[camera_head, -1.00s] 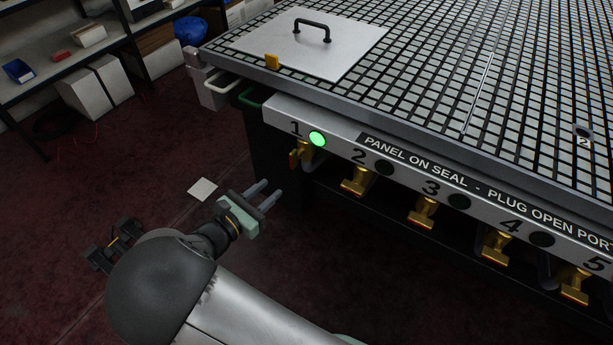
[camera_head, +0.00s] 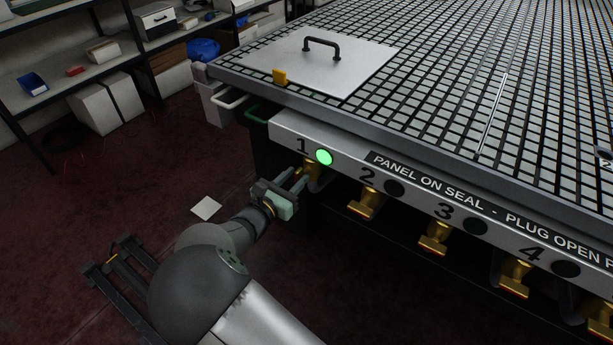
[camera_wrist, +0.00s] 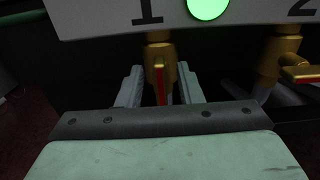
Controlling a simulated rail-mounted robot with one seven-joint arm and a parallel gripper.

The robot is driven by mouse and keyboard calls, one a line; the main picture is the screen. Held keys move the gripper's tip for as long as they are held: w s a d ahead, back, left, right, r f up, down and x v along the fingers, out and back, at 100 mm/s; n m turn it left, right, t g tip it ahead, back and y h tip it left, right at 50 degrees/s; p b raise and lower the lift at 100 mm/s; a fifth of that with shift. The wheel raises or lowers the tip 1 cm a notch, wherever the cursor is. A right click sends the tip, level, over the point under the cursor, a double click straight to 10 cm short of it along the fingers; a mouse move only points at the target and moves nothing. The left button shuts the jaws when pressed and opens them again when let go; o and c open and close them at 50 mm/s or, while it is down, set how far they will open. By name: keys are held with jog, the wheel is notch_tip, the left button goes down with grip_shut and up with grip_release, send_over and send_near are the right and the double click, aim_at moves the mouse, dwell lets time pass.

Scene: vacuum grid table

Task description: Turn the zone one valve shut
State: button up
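The zone one valve (camera_wrist: 160,55) is a brass valve with a red-edged handle under the number 1 and a lit green lamp (camera_head: 324,157). In the wrist view its handle (camera_wrist: 160,82) points toward the camera, between my fingers. My gripper (camera_wrist: 160,88) is open, with one finger on each side of the handle and gaps showing on both sides. In the head view my gripper (camera_head: 294,182) is at the valve and hides most of it; a little brass (camera_head: 316,166) shows beside the lamp.
Valves two (camera_head: 366,204), three (camera_head: 434,238) and four (camera_head: 515,278) hang in a row to the right, below unlit lamps. A panel with a black handle (camera_head: 330,65) lies on the grid table (camera_head: 470,110). The floor at left is mostly clear.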

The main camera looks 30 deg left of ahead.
jog(key=shift+w, duration=1.05)
grip_shut()
